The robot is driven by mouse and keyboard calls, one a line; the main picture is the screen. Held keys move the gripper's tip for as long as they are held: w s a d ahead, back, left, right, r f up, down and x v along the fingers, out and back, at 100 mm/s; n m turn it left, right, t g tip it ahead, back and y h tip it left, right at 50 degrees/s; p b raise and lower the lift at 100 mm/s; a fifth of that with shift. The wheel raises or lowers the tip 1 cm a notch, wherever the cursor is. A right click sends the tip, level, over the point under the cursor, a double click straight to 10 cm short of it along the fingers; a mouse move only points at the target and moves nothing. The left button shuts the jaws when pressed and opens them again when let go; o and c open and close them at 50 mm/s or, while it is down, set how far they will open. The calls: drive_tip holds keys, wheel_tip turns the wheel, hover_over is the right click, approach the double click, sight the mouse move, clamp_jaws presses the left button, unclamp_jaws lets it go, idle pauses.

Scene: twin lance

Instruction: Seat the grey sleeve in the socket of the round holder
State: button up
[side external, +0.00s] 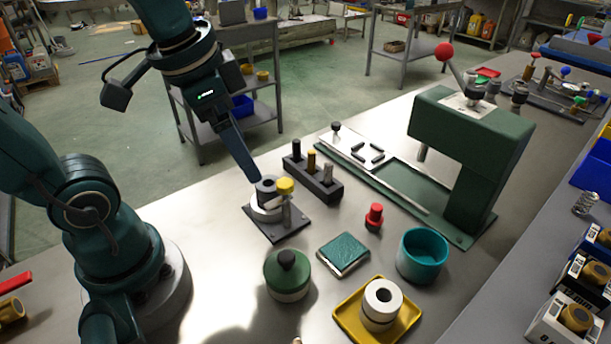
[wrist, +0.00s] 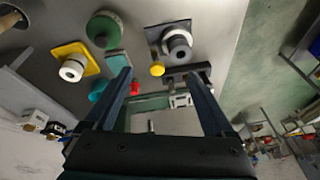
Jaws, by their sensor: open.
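The round holder (side external: 264,214) is a pale ring on a dark square plate, with a yellow-knobbed post (side external: 285,188) at its side. The grey sleeve (side external: 266,186), dark with a round bore, stands upright at the holder's middle; I cannot tell how deep it sits. In the wrist view the holder and sleeve (wrist: 178,41) lie beyond the fingertips, toward the upper right. My gripper (side external: 256,179) is open, its fingers pointing down toward the sleeve in the side view. In the wrist view the fingers of my gripper (wrist: 158,73) are wide apart with nothing held between them.
A dark block with several pegs (side external: 313,180) stands behind the holder. A green press (side external: 468,150) is farther right. In front are a green-lidded pot (side external: 287,277), a teal pad (side external: 343,254), a red knob (side external: 374,218), a teal cup (side external: 422,257) and a yellow tray (side external: 345,313) with a white cylinder.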

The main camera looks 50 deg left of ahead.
drive_tip(key=s+n, duration=0.1)
drive_tip(key=s+d+f+n+t, duration=0.1)
drive_tip(key=s+n+t, duration=0.1)
drive_tip(key=shift+d+f, duration=0.2)
drive_tip(key=shift+d, duration=0.1)
drive_tip(key=shift+c, duration=0.3)
idle(0.9)
